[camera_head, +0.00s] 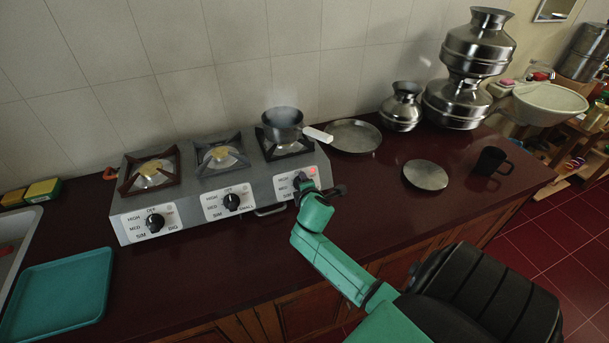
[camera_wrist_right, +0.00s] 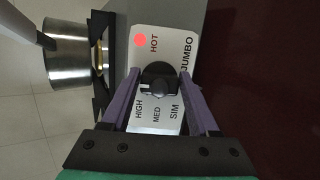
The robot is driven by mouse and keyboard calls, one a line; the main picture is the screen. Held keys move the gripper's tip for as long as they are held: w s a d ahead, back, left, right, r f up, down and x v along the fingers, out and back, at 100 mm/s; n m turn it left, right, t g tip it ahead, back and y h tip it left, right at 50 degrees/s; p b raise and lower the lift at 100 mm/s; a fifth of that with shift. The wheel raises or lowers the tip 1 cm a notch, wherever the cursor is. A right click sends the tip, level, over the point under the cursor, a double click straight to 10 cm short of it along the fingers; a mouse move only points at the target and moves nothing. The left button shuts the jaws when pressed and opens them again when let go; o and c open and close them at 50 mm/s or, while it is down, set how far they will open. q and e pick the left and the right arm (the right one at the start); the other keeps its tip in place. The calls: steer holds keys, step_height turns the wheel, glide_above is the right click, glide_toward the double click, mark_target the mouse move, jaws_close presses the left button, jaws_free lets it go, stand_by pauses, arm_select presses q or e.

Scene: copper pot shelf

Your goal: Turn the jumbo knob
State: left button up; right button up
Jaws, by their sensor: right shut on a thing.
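The jumbo knob (camera_wrist_right: 159,76) is a round black knob on a white panel marked HIGH, MED, SIM and JUMBO. My right gripper (camera_wrist_right: 160,72) is shut on it, with one purple finger on each side. In the head view my right gripper (camera_head: 303,186) is at the right end of the stove (camera_head: 262,197) front and hides most of this knob. A red light (camera_wrist_right: 140,40) glows beside the word HOT. The knob's pointer setting is hard to read. My left gripper is not in view.
A steaming pot (camera_head: 282,122) with a white handle (camera_head: 318,135) stands on the right burner, close to my right gripper. Two other knobs (camera_head: 155,222) (camera_head: 232,201) are to the left. A plate (camera_head: 353,136), a lid (camera_head: 425,175) and a black mug (camera_head: 491,161) stand right.

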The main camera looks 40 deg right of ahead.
steer(key=shift+m, duration=0.3)
steer(key=o, duration=1.3)
steer(key=shift+s, duration=0.1)
steer(key=v, duration=1.4)
steer(key=shift+r+b, duration=0.2)
steer(key=shift+b, duration=0.2)
steer(key=shift+s+a, duration=0.1)
steer(key=shift+a, duration=0.05)
